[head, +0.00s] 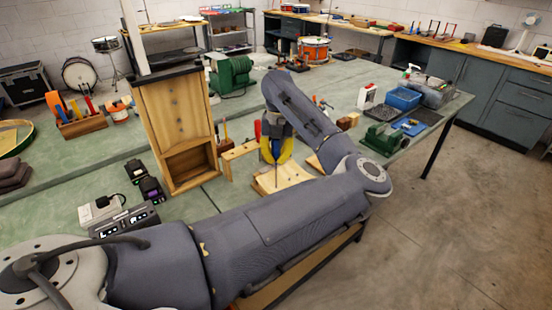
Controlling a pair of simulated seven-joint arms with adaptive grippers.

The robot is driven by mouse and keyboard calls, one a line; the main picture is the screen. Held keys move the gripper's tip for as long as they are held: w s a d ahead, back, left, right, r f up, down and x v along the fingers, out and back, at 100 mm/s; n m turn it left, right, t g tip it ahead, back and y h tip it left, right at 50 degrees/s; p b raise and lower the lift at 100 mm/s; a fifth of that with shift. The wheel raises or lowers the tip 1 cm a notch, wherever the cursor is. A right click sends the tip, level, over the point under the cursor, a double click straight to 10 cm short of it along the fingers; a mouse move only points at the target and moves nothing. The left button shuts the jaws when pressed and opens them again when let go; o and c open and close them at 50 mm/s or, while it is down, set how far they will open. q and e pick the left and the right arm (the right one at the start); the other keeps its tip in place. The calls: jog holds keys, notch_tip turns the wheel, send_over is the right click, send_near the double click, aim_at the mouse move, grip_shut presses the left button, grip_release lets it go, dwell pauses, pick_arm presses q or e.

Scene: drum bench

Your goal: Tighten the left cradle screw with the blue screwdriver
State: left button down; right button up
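My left gripper (277,156), with yellow fingers, points down over the bench, just above a light wooden board (290,174). Its fingers are closed around something bluish, which looks like the blue screwdriver (276,178); a thin dark shaft sticks down below them toward the board. Whether the tip touches anything is too small to tell. A wooden frame piece (228,165), possibly part of the cradle, stands just left of the gripper. I cannot make out the left cradle screw. My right gripper is not in view.
A tall wooden cabinet (172,115) stands left of the gripper, with a green machine (231,74) behind it. Black devices (150,189) lie at the front left. A blue bin (403,98) and a green vise (385,140) are at the right end of the green bench (60,155).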

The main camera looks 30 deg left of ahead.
pick_arm(q)
jog(key=shift+f, duration=0.15)
jog(key=m, duration=0.4)
jog(key=shift+d+m, duration=0.15)
jog(key=shift+m, duration=0.15)
jog(key=m, duration=0.5)
jog(key=shift+d+y, duration=0.1)
jog(key=shift+y, duration=0.2)
jog(key=shift+w+r, duration=0.1)
jog(key=shift+r, duration=0.1)
dwell(0.4)
